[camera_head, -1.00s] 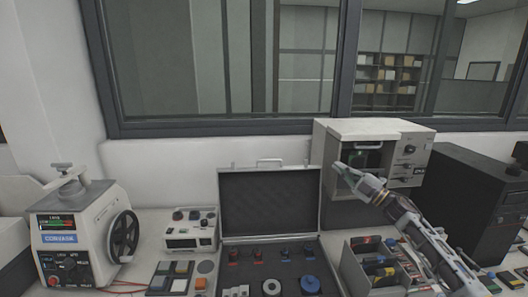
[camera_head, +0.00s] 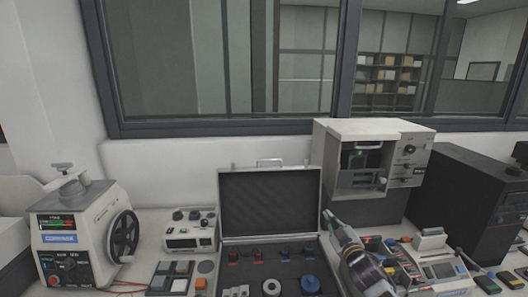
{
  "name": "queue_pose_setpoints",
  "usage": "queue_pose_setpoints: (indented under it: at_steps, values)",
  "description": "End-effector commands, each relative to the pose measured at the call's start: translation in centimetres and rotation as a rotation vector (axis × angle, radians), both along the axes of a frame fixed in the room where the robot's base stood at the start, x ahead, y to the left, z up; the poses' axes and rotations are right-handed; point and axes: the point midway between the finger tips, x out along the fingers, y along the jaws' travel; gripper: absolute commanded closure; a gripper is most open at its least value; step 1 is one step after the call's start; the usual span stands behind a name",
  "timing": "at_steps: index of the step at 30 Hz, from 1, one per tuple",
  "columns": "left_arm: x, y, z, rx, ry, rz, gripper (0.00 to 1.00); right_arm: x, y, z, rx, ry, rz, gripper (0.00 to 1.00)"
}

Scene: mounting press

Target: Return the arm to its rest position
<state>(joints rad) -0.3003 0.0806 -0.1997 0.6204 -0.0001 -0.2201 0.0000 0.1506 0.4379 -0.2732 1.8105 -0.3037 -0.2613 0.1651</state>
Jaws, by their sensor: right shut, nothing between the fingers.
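My right arm comes in from the lower right. My right gripper (camera_head: 328,216) is shut and empty, in front of the right side of the open case (camera_head: 270,200). It points up and to the left, close beside the case's edge; whether it touches cannot be told. My forearm hides part of the bench items behind it. My left gripper is not in view.
A press-like machine with a handwheel (camera_head: 125,236) stands at the left. A small meter box (camera_head: 190,238) is left of the case. A pale cabinet with an open front (camera_head: 410,150) stands behind my gripper, and a black tower (camera_head: 468,200) is at the right.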

Motion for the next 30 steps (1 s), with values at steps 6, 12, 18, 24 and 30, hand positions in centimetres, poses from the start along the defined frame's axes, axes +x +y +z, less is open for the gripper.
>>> queue_pose_setpoints:
  at_steps: [6,12,18,24,30]
  values:
    - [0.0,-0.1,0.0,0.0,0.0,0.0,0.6,-3.3,0.1,-4.2,0.064,0.161,-0.081,1.0]
    - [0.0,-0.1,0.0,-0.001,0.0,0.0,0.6,-7.0,0.0,-7.9,0.114,0.322,-0.152,1.0]
    - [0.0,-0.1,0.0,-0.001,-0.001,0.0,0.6,-11.7,0.1,-11.5,0.159,0.497,-0.216,1.0]
    - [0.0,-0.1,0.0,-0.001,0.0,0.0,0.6,-17.0,0.2,-14.7,0.197,0.682,-0.272,1.0]
    - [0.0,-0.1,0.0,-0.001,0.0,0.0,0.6,-22.9,0.4,-17.1,0.227,0.872,-0.318,1.0]
